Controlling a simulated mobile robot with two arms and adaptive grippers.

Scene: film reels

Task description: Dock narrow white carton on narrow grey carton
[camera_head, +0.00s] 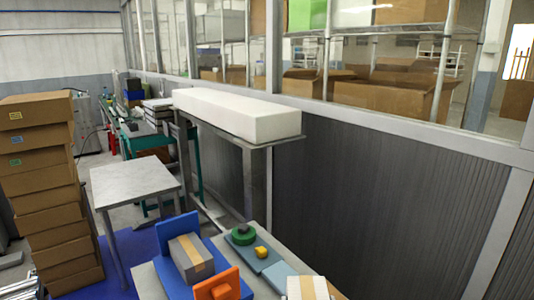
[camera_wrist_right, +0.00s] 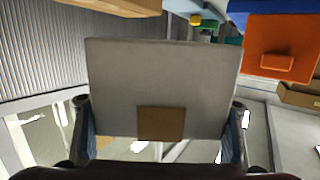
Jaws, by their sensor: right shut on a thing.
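The narrow grey carton (camera_head: 190,257), with a tan tape strip along its top, sits in a blue fixture (camera_head: 176,230) between its upright back panel and an orange front panel (camera_head: 221,285). The narrow white carton (camera_head: 305,289) shows at the bottom edge of the head view, partly cut off, with tan tape. In the right wrist view my right gripper (camera_wrist_right: 160,104) is shut on the white carton (camera_wrist_right: 160,75), its fingers on both sides. The carton's face looks greyish there, with a brown tape patch at its lower edge. My left gripper is not in view.
A blue-grey plate (camera_head: 276,266) with a green round part (camera_head: 243,235) and a yellow block (camera_head: 262,252) lies right of the grey carton. The orange panel (camera_wrist_right: 280,46) also shows in the wrist view. Stacked brown boxes (camera_head: 40,175) stand left. A bare table (camera_head: 135,182) stands behind.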

